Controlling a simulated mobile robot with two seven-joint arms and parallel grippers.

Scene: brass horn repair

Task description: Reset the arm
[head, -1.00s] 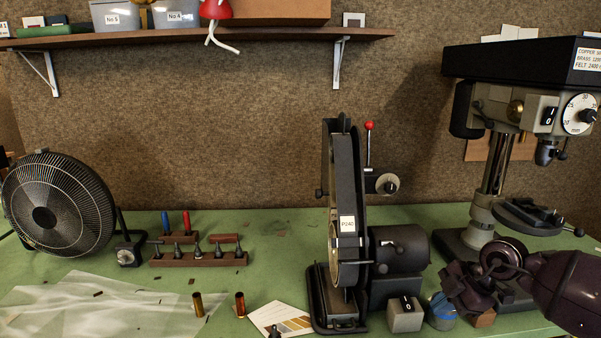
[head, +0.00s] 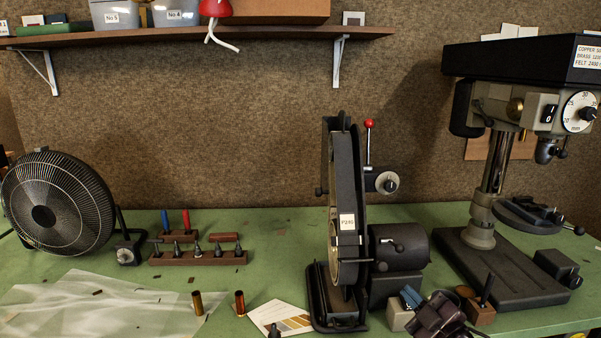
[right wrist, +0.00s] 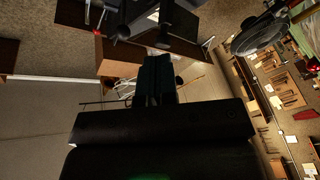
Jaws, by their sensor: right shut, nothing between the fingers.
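My right gripper (head: 411,298) is low at the front of the bench, in front of the belt grinder's switch box and left of a small brown block. It points up and to the left, and its fingers are shut with nothing between them. In the right wrist view the shut fingers (right wrist: 158,72) stand out dark in the middle, with no object at their tips. Most of the right arm is below the picture's edge in the head view. My left gripper is not in view.
The belt grinder (head: 345,215) stands close left of my right gripper, its switch box (head: 398,318) partly hidden. The brown block (head: 481,312) is close right. The drill press (head: 500,280) stands farther right. A fan (head: 55,205) and bit rack (head: 198,259) are at left.

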